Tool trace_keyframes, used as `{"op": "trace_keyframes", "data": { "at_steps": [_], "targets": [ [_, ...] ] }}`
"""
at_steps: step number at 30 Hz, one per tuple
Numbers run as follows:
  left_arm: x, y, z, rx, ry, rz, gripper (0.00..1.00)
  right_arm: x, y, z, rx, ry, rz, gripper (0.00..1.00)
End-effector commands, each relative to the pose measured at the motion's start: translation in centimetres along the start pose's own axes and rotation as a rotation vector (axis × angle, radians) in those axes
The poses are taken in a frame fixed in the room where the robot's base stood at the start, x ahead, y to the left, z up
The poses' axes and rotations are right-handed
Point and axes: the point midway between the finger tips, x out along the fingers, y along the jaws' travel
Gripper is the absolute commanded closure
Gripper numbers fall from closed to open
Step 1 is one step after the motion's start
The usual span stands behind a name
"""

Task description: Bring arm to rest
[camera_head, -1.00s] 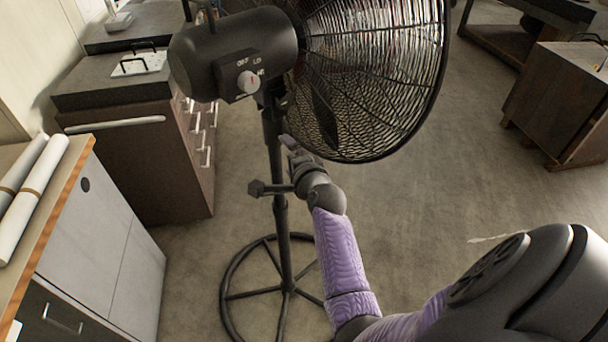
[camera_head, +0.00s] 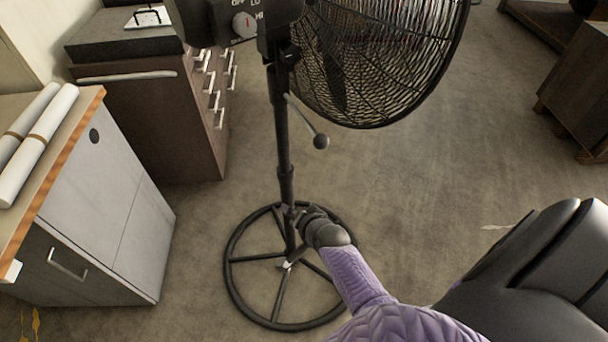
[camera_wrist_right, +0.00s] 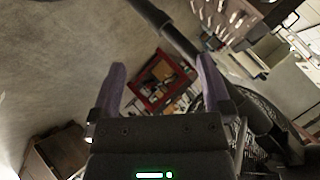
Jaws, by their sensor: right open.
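My right arm, in a purple sleeve, comes in from the lower right in the head view. Its dark wrist and gripper (camera_head: 303,214) hang low in front of the fan's pole, above the round base; its fingertips are hard to make out there. In the right wrist view my right gripper (camera_wrist_right: 160,64) has its two purple fingers spread apart, with nothing held between them. Whether it touches the pole I cannot tell. My left gripper is not in view.
A black pedestal fan (camera_head: 283,135) stands on a ring base (camera_head: 232,290), its lever (camera_head: 305,122) sticking out to the right. A grey cabinet (camera_head: 100,225) and brown drawers (camera_head: 150,125) stand left. A red-framed box (camera_wrist_right: 140,95) shows in the wrist view.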

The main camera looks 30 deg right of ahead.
Motion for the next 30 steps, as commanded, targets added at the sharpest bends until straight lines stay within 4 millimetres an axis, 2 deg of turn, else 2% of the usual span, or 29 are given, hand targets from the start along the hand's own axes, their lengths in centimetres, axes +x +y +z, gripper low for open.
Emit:
{"op": "trace_keyframes", "data": {
  "at_steps": [14,17,20,21,23,24,27,30],
  "targets": [
    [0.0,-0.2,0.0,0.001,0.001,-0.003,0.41,0.0,0.3,0.3,-0.011,-0.006,0.005,0.00],
    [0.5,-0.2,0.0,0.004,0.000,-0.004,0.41,0.3,1.7,1.8,-0.059,-0.035,0.030,0.00],
    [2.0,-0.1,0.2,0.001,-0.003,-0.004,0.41,0.5,7.4,7.2,-0.253,-0.148,0.117,0.00],
    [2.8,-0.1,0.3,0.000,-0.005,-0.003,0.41,0.2,10.5,10.0,-0.365,-0.217,0.159,0.00],
    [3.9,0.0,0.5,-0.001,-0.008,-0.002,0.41,-1.0,15.5,14.1,-0.543,-0.330,0.212,0.00],
    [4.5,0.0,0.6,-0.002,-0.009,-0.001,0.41,-2.2,18.7,16.5,-0.658,-0.409,0.238,0.00],
    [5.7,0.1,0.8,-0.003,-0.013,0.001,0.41,-5.8,25.6,21.0,-0.913,-0.594,0.276,0.00],
    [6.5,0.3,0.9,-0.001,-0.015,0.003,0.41,-9.2,30.3,23.5,-1.094,-0.739,0.281,0.00]
  ]
}}
